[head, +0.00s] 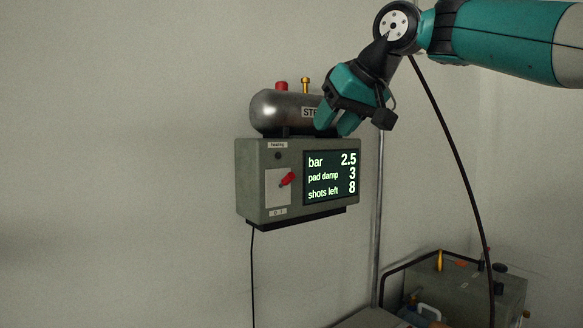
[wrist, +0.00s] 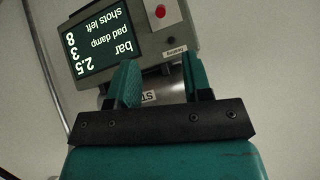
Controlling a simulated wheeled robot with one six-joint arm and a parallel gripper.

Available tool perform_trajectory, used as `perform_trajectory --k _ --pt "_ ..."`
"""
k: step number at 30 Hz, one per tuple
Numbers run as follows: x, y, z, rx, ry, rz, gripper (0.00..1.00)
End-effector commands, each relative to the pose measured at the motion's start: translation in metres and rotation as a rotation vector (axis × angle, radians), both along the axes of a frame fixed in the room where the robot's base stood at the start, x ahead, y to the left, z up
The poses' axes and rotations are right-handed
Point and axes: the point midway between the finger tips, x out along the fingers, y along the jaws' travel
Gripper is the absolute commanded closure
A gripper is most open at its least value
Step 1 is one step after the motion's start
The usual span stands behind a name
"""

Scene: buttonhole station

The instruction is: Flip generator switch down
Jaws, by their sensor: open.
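The generator is a grey-green box (head: 246,190) on the wall with a steel tank (head: 272,108) on top. Its red switch (head: 288,179) sits on a pale plate at the left of the front and points up and to the right. The switch also shows in the wrist view (wrist: 160,11), near the top edge. A lit display (head: 331,174) beside it reads bar 2.5, pad damp 3, shots left 8. My gripper (head: 333,125) is open and empty, in front of the tank's right end, above the display and apart from the switch. In the wrist view its fingers (wrist: 160,80) are spread.
A black cable (head: 252,270) hangs below the box. A vertical pipe (head: 379,210) runs just right of it. A grey machine (head: 465,285) with a black frame stands at the lower right. The space left of the box is free.

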Motion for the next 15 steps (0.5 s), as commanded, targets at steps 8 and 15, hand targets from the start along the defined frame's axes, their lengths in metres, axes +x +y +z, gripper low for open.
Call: perform_trajectory --k 8,15 --pt "0.018 0.012 -0.012 0.004 -0.013 -0.004 0.55" --pt "0.049 0.035 -0.048 0.004 -0.012 -0.005 0.55"
